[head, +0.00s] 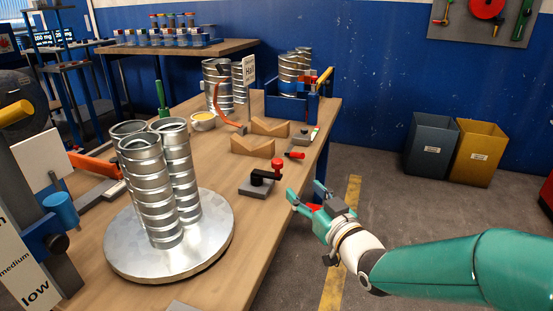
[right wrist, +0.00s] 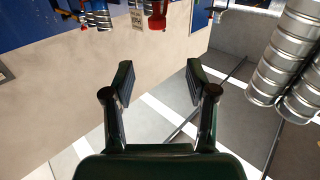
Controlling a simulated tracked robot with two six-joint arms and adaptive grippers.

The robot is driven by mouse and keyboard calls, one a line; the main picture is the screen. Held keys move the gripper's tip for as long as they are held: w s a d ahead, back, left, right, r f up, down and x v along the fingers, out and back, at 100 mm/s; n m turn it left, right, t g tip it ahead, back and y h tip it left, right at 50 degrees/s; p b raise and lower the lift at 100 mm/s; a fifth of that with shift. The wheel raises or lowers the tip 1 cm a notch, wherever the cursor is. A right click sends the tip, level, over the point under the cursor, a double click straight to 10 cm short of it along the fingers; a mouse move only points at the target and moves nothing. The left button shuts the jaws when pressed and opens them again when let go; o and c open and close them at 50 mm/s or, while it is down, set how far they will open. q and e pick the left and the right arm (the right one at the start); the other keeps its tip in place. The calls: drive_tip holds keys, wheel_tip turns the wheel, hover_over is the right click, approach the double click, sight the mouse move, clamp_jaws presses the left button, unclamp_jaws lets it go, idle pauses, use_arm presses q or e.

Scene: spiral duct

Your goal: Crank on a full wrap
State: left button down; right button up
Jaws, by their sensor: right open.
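A small crank (head: 262,178) sits on the wooden bench near its right edge. It has a grey block base, a black arm and a red upright knob. My right gripper (head: 305,198) is just to the right of the crank at the bench edge, apart from it, open and empty. In the right wrist view its two fingers (right wrist: 160,85) stand well apart with nothing between them. Silver spiral ducts (head: 160,185) stand upright in a cluster on a round metal turntable (head: 125,258) at the front left. My left gripper is not in view.
Two wooden V-blocks (head: 257,146), a red-handled tool (head: 294,155) and a small grey block (head: 304,136) lie behind the crank. A blue crate (head: 290,106) with ducts stands farther back. Bins (head: 430,145) stand on the floor. Floor right of the bench is free.

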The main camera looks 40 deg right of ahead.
sight(280, 164)
drive_tip(key=x, duration=0.7)
drive_tip(key=p+x, duration=0.1)
drive_tip(key=x, duration=0.7)
drive_tip(key=shift+w+d, duration=0.1)
drive_tip(key=shift+d, duration=0.2)
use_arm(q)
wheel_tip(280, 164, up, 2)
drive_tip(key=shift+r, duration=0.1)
use_arm(e)
clamp_jaws()
